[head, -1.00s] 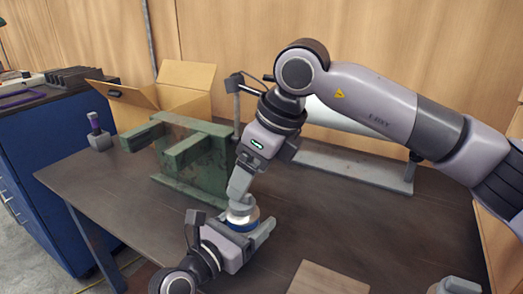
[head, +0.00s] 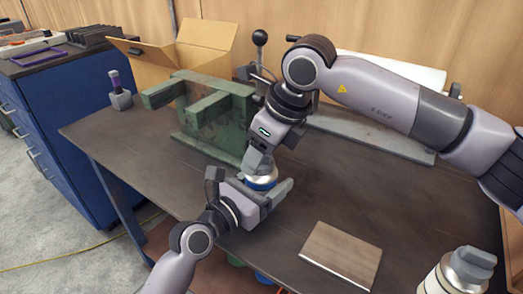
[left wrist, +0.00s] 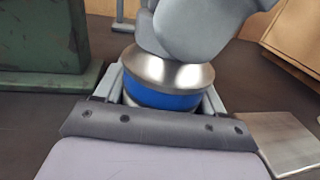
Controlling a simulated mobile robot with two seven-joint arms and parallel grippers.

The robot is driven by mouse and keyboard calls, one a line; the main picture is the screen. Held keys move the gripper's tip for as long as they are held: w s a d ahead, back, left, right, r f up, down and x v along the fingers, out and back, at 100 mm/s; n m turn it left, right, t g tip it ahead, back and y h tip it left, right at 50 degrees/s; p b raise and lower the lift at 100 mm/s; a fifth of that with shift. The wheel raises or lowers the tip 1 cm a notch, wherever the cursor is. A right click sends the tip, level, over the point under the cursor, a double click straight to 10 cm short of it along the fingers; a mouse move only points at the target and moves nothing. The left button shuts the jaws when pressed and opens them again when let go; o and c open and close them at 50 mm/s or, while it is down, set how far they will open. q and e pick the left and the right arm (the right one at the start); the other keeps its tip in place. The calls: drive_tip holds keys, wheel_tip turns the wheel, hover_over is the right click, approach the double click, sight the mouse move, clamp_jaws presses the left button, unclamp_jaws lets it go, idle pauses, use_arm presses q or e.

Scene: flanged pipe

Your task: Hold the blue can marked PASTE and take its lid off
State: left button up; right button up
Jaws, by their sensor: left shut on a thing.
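The blue can (head: 261,184) has a shiny silver lid and stands upright at the front of the green fixture. In the left wrist view its blue side (left wrist: 160,97) shows below the wide metal lid (left wrist: 166,72). Its marking cannot be read. My left gripper (head: 268,197) is shut on the can, with a finger on either side. My right gripper (head: 259,162) comes down from above and its fingers are at the top of the lid. It also fills the top of the left wrist view (left wrist: 190,30). Whether it grips the lid is hidden.
A rusty green steel fixture (head: 215,118) stands just behind the can. An open cardboard box (head: 200,55) and a small purple-handled tool in a block (head: 119,90) are further back. A flat wooden board (head: 341,254) lies front right.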

drive_tip(key=shift+r, duration=0.25)
idle(0.7)
drive_tip(key=shift+r, duration=0.9)
drive_tip(key=shift+r, duration=2)
use_arm(q)
drive_tip(key=o, duration=1.6)
